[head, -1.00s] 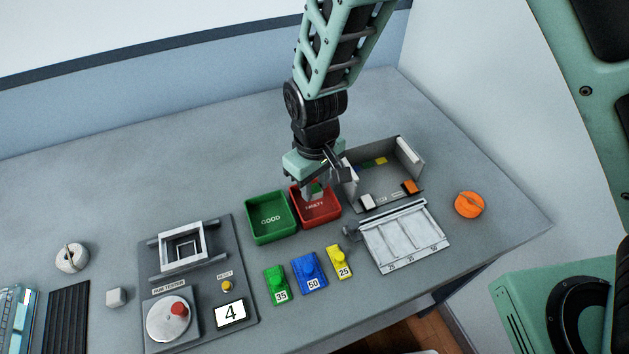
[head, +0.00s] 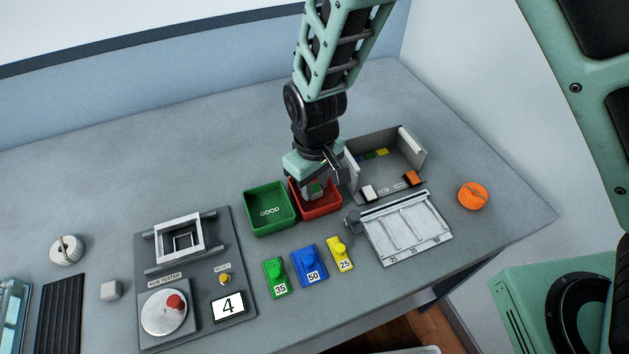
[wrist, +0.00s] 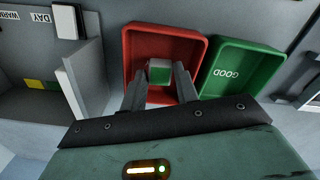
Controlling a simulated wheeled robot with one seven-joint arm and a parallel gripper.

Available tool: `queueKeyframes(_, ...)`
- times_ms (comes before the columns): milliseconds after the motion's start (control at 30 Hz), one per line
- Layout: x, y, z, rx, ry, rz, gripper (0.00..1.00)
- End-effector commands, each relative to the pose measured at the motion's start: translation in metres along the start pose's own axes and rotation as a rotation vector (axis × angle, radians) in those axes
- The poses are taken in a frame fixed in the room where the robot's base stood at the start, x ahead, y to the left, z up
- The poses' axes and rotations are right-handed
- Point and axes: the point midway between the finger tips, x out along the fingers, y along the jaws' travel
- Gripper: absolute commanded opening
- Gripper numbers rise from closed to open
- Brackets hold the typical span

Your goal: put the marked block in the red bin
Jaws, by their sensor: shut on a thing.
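My gripper (head: 314,186) points down over the red bin (head: 330,208). In the wrist view my gripper (wrist: 160,78) is shut on a small block (wrist: 160,66), grey-white with a green patch on its face. The block is inside the outline of the red bin (wrist: 136,42); I cannot tell whether it touches the floor. In the head view the block (head: 316,189) is mostly covered by the fingers, with a bit of green showing. The bin's FAULTY label is hidden in the head view now.
The green GOOD bin (head: 270,228) stands directly left of the red bin. A grey open box (head: 385,184) and a slotted tray (head: 408,234) are at the right. A tester panel (head: 226,290), a green 35 block (head: 275,279), a blue 50 block (head: 310,266) and a yellow 25 block (head: 341,254) lie in front.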

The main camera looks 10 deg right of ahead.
Motion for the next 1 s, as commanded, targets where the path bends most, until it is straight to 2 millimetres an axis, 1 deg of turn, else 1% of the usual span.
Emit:
queueKeyframes(867, 0.0033, 0.0002, -0.0001, 0.0, 0.0, 0.0, 0.09)
queueKeyframes(900, 0.0033, 0.0001, -0.0001, 0.0, 0.0, 0.0, 0.41)
queueKeyframes(933, 0.0033, 0.0001, -0.0001, 0.0, 0.0, 0.0, 0.49)
queueKeyframes(967, 0.0033, 0.0001, -0.0001, 0.0, 0.0, 0.0, 0.55)
queueKeyframes(1000, 0.0033, 0.0001, -0.0001, 0.0, 0.0, 0.0, 0.55)
